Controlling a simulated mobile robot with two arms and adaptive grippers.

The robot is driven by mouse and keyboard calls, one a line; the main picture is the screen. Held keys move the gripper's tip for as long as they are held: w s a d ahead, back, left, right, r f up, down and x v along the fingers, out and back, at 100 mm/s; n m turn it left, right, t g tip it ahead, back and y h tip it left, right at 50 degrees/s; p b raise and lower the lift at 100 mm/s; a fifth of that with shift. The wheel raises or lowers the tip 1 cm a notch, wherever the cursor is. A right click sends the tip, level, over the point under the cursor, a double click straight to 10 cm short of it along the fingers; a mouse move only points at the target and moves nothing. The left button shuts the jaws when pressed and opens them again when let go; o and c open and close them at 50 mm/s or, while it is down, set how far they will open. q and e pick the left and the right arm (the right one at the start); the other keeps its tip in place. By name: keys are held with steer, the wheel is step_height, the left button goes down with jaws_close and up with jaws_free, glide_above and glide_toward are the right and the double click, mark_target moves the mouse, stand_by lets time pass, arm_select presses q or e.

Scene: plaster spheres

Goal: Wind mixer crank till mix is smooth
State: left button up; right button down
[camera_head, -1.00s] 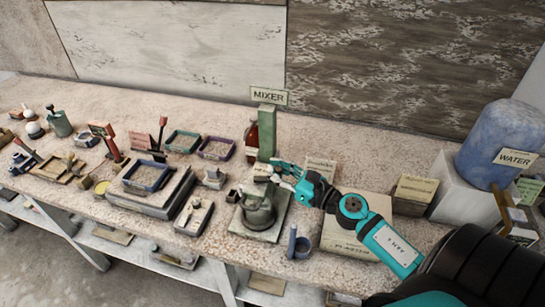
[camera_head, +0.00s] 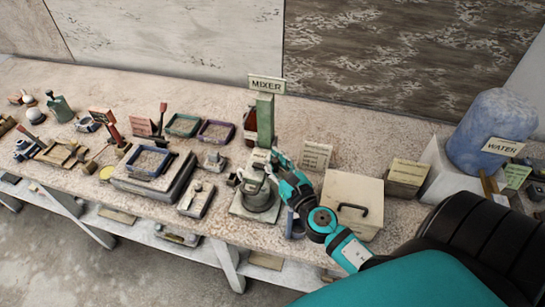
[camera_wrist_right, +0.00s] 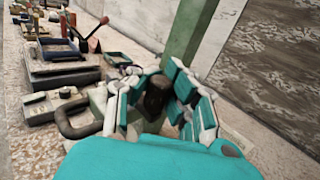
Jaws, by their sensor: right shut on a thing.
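The mixer stands near the middle of the bench, with a green post (camera_head: 265,122), a MIXER sign (camera_head: 267,84) and a grey pot (camera_head: 258,196) on a pale base. My right gripper (camera_head: 272,162) is at the top of the mixer, over the pot's back right edge. In the right wrist view, my right gripper (camera_wrist_right: 165,95) is closed around a dark knob (camera_wrist_right: 157,97), which looks like the crank's grip. The mix inside the pot is hidden. My left gripper is out of view.
A pale box with a dark handle (camera_head: 352,204) stands right of the mixer, close to my right arm. A blue water barrel (camera_head: 492,130) stands further right. Trays, including a blue-rimmed one (camera_head: 149,161), and tools crowd the left.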

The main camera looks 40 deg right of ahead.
steer(key=shift+s+f, duration=0.2)
steer(key=shift+f, duration=0.15)
steer(key=c, duration=1.7)
jaws_free()
steer(key=shift+c, duration=0.2)
steer(key=o, duration=0.6)
steer(key=shift+s+r, duration=0.3)
steer(key=shift+s, duration=0.1)
steer(key=shift+w+a, duration=0.1)
steer(key=shift+w, duration=0.15)
steer(key=s, duration=0.8)
steer(key=s+a, duration=0.1)
steer(key=s, duration=0.3)
steer(key=shift+s, duration=0.1)
